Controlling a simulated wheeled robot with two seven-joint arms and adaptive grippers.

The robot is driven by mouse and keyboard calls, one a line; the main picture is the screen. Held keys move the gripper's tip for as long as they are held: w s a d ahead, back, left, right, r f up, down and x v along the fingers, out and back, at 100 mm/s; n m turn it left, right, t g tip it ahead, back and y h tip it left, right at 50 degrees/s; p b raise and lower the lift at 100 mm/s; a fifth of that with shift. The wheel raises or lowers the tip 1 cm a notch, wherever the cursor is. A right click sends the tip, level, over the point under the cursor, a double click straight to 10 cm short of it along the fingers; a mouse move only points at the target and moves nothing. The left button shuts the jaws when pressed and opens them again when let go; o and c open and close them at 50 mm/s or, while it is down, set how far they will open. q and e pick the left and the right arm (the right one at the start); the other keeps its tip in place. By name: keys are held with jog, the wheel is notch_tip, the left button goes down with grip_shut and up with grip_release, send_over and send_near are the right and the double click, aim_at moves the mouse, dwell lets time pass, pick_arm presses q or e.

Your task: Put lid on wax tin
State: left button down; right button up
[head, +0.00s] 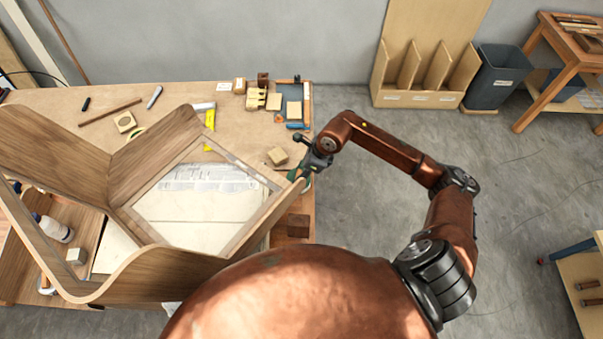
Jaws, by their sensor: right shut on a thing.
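My right gripper (309,165) is at the right edge of the workbench, beside the bent wooden piece. It is shut on a small dark green thing (293,174), which may be the lid or the wax tin; it is too small and too covered to tell. A teal curved edge (307,184) shows just below the gripper, partly hidden by the wooden piece. I cannot make out the tin and the lid as two separate things. My left gripper is not in view.
The large bent wooden piece (152,155) stands over the front of the workbench (60,98), its wall close to my right gripper. Wooden blocks (278,156) lie nearby. Tools and a blue tray (291,92) are at the back. A bottle (55,230) is at left.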

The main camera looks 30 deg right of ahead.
jog(key=shift+f, duration=0.1)
dwell(0.4)
jog(key=o, duration=1.1)
jog(key=shift+o, duration=0.7)
jog(key=o, duration=0.3)
jog(key=shift+w, duration=0.1)
jog(key=shift+r+p, duration=1.7)
jog(key=shift+r, duration=2.35)
